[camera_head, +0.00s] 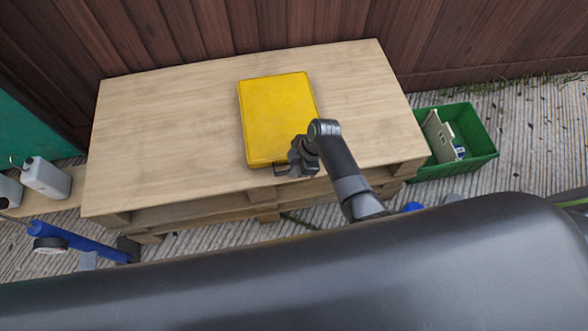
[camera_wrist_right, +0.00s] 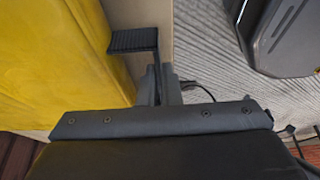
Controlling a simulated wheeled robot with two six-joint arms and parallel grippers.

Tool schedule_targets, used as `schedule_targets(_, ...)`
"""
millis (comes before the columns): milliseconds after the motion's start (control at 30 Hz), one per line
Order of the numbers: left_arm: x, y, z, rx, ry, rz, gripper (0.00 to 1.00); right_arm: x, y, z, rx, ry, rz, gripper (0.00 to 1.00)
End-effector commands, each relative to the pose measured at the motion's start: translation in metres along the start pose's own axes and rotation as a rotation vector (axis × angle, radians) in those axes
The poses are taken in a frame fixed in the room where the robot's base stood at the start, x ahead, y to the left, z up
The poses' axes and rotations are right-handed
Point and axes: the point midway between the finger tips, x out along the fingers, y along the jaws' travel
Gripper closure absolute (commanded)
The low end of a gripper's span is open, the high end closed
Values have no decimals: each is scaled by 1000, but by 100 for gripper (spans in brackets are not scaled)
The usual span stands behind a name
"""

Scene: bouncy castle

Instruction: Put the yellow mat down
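The yellow mat (camera_head: 277,115), a thick flat rectangle, lies on the light wooden pallet top (camera_head: 160,140), right of its middle, with its near edge close to the front edge of the top. My right gripper (camera_head: 285,170) is at the mat's near right corner. In the right wrist view the mat (camera_wrist_right: 60,60) fills the left side. One dark finger of the right gripper (camera_wrist_right: 135,42) shows at the mat's edge; the other finger does not show, so I cannot tell whether it grips the mat. My left gripper is not in view.
A green crate (camera_head: 480,128) with a few items stands on the ground right of the pallet. Grey canisters (camera_head: 46,178) and a blue tube-like object (camera_head: 75,240) are at the left. A wooden fence (camera_head: 300,22) runs behind. The pallet's left half is bare.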

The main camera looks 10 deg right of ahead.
Motion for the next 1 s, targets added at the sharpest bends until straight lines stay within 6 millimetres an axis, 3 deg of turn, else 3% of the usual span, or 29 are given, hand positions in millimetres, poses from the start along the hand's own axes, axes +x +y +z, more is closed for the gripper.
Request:
schedule_targets(467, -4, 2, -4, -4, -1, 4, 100, 6, 1, 2, -2, 0, 3, 100)
schedule_targets(667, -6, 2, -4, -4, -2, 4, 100, 6, 0, 3, -1, 0, 0, 74)
schedule_targets(1000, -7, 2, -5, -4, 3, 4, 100, 4, 0, 2, -1, 0, 0, 74)
